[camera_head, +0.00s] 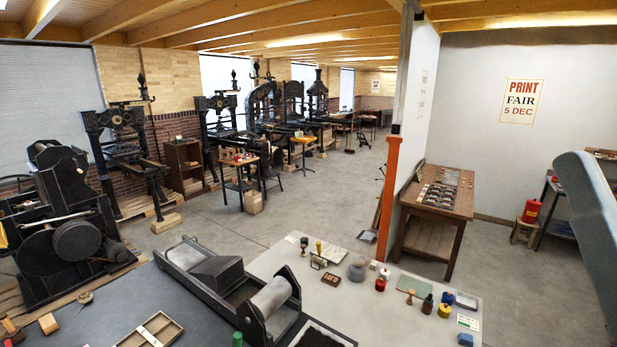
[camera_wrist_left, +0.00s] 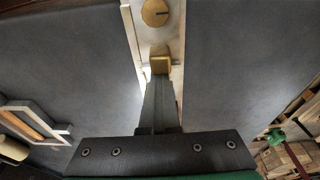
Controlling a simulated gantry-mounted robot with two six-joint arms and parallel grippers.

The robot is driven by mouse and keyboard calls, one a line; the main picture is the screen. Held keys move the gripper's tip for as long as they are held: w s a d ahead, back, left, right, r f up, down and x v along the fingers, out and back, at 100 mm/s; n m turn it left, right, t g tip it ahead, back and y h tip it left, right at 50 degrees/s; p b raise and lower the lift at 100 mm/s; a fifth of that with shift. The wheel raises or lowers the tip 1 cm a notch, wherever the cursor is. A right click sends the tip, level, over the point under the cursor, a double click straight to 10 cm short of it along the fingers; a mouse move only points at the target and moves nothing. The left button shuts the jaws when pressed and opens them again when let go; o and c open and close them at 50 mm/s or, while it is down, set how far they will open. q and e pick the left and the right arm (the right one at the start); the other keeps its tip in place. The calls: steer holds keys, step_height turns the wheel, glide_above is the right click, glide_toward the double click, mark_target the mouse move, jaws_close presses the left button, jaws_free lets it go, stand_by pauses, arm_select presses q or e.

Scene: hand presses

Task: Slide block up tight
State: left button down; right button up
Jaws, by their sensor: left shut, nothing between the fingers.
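In the left wrist view, a small brass-coloured block (camera_wrist_left: 160,65) sits on a pale metal strip (camera_wrist_left: 137,40) lying on a dark grey surface. A round brass knob with a slot (camera_wrist_left: 155,12) is further along the same strip. My left gripper (camera_wrist_left: 160,80) is shut and empty, its fingertips right at the near edge of the block. I cannot tell whether they touch it. The fingers hide the nearer part of the strip. Neither gripper can be made out in the head view.
A wood-lined frame (camera_wrist_left: 30,122) lies left of the strip. The dark bench in the head view carries a divided tray (camera_head: 152,331), a wooden block (camera_head: 48,323) and a roller press (camera_head: 222,283).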

arm_select(q)
steer(key=shift+s+d+p, duration=0.45)
steer(key=shift+s+d, duration=0.25)
steer(key=shift+d, duration=0.35)
steer(key=shift+s+d+p, duration=0.4)
steer(key=shift+s+d, duration=0.3)
steer(key=shift+d, duration=0.35)
stand_by(2.0)
stand_by(0.3)
steer(key=c, duration=0.6)
jaws_free()
steer(key=shift+c, duration=0.2)
steer(key=shift+w, duration=0.1)
